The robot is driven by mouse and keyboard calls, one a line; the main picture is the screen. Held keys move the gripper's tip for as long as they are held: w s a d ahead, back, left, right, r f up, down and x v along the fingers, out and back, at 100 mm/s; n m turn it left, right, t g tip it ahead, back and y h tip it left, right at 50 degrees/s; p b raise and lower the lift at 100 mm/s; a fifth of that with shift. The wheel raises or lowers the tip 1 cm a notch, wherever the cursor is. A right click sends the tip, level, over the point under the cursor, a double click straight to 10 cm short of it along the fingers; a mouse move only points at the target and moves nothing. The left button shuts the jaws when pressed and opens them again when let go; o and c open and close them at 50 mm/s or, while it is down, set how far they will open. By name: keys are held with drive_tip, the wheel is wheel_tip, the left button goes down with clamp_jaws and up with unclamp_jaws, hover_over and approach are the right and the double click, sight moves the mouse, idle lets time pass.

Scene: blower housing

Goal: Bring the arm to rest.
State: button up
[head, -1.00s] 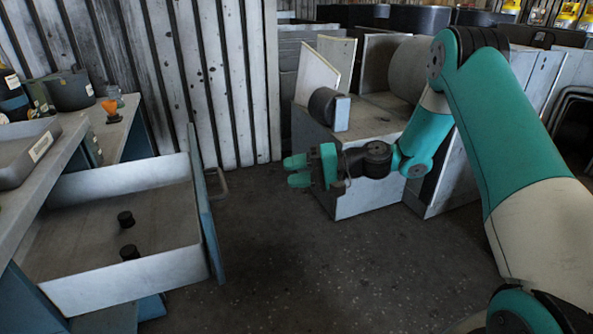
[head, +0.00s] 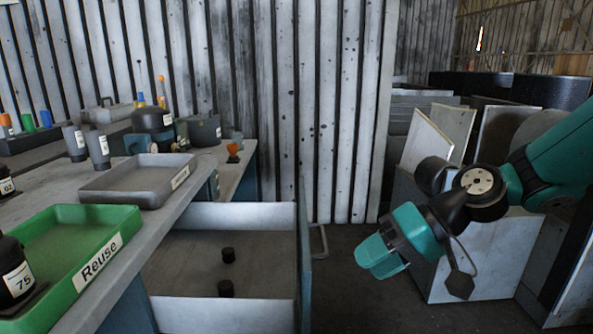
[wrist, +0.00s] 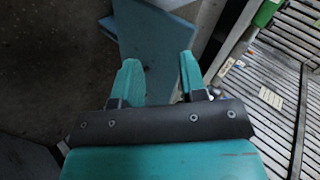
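My arm hangs at the right of the head view, bent, with my gripper (head: 378,262) pointing left and down over open floor. In the wrist view the two teal fingers of my gripper (wrist: 160,62) stand apart with nothing between them. The blue drawer front (wrist: 150,45) shows beyond them. In the head view my gripper is to the right of the open drawer (head: 190,313) and apart from its handle (head: 319,240).
Two small black knobs (head: 228,255) lie in the drawer. The workbench at left bears a green "Reuse" tray (head: 125,215), a grey tray (head: 140,185) and several canisters. Grey panels and boxes (head: 450,130) stand behind my arm. A corrugated wall (head: 300,100) closes the back.

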drive_tip(key=s+d+r+n+h, duration=0.1)
drive_tip(key=s+r+n+h, duration=0.15)
drive_tip(key=s, duration=0.65)
drive_tip(key=s+d+r+n+h, duration=0.1)
drive_tip(key=s+h, duration=0.2)
drive_tip(key=s, duration=0.5)
wheel_tip(320, 180, up, 20)
drive_tip(key=p, duration=2)
drive_tip(key=shift+s+g+p, duration=0.3)
drive_tip(key=shift+s, duration=0.05)
drive_tip(key=shift+n, duration=0.25)
